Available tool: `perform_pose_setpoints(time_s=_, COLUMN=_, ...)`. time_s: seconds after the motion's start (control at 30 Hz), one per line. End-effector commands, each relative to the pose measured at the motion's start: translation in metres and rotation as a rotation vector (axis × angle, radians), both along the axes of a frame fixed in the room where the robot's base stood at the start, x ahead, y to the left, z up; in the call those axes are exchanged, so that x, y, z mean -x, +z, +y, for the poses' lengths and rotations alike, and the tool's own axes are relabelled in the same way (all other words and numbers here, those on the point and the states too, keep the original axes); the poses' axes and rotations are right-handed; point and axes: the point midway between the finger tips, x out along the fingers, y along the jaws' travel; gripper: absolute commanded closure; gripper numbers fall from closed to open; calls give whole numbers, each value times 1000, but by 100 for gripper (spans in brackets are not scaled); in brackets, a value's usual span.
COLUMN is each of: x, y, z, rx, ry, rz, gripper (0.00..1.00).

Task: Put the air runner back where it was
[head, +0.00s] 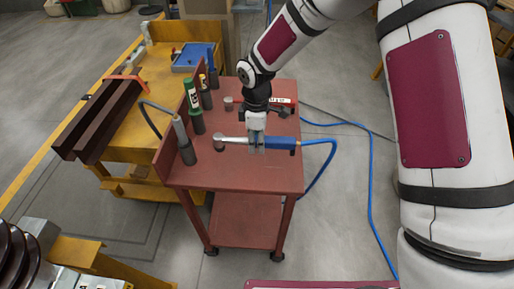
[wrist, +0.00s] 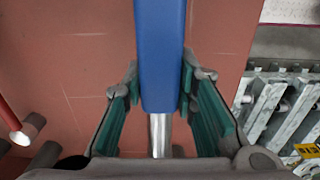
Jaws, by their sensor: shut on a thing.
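The air runner has a blue handle (head: 283,142), a silver neck and a round head at its left end. It lies level across the red cart top (head: 245,178), and a blue hose leaves its right end. My gripper (head: 257,147) is shut on the handle near the silver neck. In the wrist view the green finger pads of my gripper (wrist: 160,92) sit on both sides of the blue handle (wrist: 160,50). The head is over or beside a short dark post (head: 219,147). I cannot tell whether the tool touches its support.
A red-handled tool (head: 283,101) lies just behind. Dark upright holders with a green-topped tool (head: 192,95) and a grey-handled tool (head: 181,132) line the cart's left side. A yellow bench (head: 140,125) with brown beams stands left. The cart's front top is clear.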

Motion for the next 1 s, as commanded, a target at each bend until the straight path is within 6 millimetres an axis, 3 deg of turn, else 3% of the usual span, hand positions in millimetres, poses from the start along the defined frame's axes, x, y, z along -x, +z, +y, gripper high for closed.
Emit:
perform_pose_setpoints(time_s=0.3, x=0, y=-32, z=1, rx=0, ry=0, rz=-1, gripper=100)
perform_pose_setpoints(time_s=0.67, x=-1, y=-35, z=0, rx=-1, ry=0, rz=-3, gripper=100)
perform_pose_setpoints(time_s=0.7, x=0, y=-36, z=0, rx=0, ry=0, rz=-1, gripper=72)
perform_pose_setpoints(time_s=0.77, x=0, y=-36, z=0, rx=0, ry=0, rz=-1, gripper=58)
perform_pose_setpoints(time_s=0.8, x=1, y=-36, z=0, rx=0, ry=0, rz=-1, gripper=54)
perform_pose_setpoints(time_s=1.0, x=0, y=-36, z=0, rx=0, ry=0, rz=-1, gripper=54)
